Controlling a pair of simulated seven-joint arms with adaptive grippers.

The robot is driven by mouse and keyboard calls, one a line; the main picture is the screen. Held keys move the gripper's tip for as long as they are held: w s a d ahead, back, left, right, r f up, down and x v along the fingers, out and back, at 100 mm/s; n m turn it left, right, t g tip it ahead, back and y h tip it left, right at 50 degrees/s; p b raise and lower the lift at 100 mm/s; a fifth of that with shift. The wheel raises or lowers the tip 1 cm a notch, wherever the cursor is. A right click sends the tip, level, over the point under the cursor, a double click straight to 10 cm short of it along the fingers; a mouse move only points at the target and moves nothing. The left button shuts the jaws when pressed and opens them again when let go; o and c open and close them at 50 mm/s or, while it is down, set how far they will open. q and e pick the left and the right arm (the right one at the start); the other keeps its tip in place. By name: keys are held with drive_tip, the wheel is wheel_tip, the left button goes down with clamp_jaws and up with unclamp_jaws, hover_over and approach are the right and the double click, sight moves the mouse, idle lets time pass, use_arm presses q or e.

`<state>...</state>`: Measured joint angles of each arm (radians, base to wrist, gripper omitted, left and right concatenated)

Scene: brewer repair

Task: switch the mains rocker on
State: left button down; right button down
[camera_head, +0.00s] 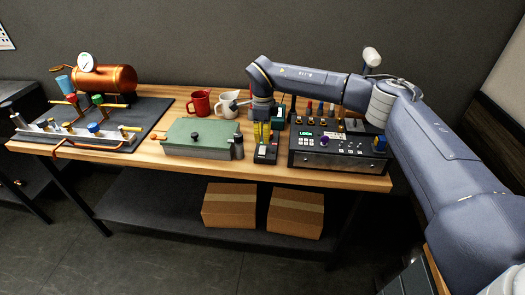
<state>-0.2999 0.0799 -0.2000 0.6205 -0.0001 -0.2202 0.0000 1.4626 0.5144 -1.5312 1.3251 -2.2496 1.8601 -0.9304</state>
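A small black switch box (273,157) stands near the front edge of the wooden table, with a pale rocker (262,150) on its top. I cannot tell which way the rocker is tipped. My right gripper (262,138) reaches in from the right and points down just above and behind the rocker. Its yellow-marked fingers look close together, but the view is too small to tell whether they are open or shut, or whether they touch the rocker. My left gripper is not in view.
Right of the switch box is a black control panel (325,161) with knobs and a green display. A green case (190,150) and a dark cylinder (238,148) stand to its left. Red (199,104) and white (227,106) mugs are behind. A copper boiler (112,79) is far left.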

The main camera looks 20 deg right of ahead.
sight(263, 147)
drive_tip(key=shift+f, duration=2)
idle(1.5)
drive_tip(key=shift+r, duration=3.55)
